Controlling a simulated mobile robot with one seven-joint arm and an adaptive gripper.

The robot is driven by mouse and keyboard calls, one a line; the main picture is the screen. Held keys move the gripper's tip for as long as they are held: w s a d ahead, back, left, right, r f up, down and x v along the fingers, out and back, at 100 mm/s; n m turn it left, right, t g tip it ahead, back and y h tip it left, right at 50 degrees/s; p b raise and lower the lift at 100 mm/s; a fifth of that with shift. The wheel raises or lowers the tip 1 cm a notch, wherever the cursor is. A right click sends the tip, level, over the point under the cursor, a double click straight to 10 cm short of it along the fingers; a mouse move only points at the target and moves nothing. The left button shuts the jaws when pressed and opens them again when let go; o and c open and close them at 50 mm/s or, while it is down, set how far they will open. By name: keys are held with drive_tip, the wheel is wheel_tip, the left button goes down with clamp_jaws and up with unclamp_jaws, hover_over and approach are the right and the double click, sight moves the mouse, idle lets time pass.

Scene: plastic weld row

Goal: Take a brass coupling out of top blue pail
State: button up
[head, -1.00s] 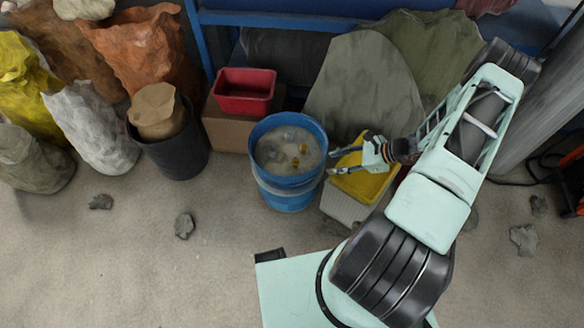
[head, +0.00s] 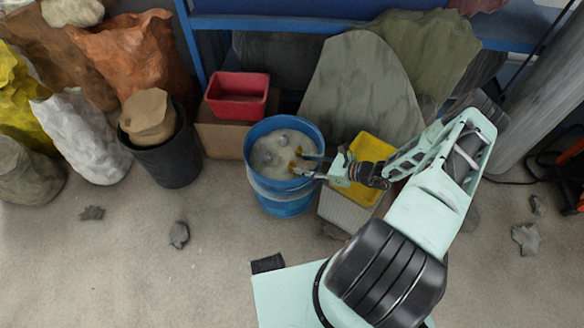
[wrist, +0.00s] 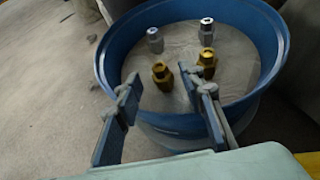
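The top blue pail (head: 250,150) stands stacked on another blue pail (head: 285,207) in the middle of the head view. In the wrist view the top pail (wrist: 270,85) holds two brass couplings, one at the left (wrist: 162,75) and one at the right (wrist: 207,62). Two silver couplings (wrist: 155,40) (wrist: 206,32) stand behind them. My gripper (head: 308,164) is at the pail's right rim. In the wrist view my gripper (wrist: 165,95) is open and empty, its fingers at the near rim. The right fingertip overlaps the right brass coupling in the picture; contact is unclear.
A yellow bin (head: 372,150) on a pale crate (head: 345,212) is right of the pails. A red bin (head: 237,84) on a cardboard box (head: 222,137) and a dark bin (head: 170,155) are left. Open floor with scattered rocks lies in front.

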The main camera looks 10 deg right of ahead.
sight(293, 163)
drive_tip(key=x, duration=0.3)
drive_tip(key=shift+w+a+f+b, duration=0.2)
drive_tip(key=shift+a+b, duration=0.1)
drive_tip(key=shift+b, duration=0.1)
drive_tip(key=shift+s, duration=0.1)
clamp_jaws()
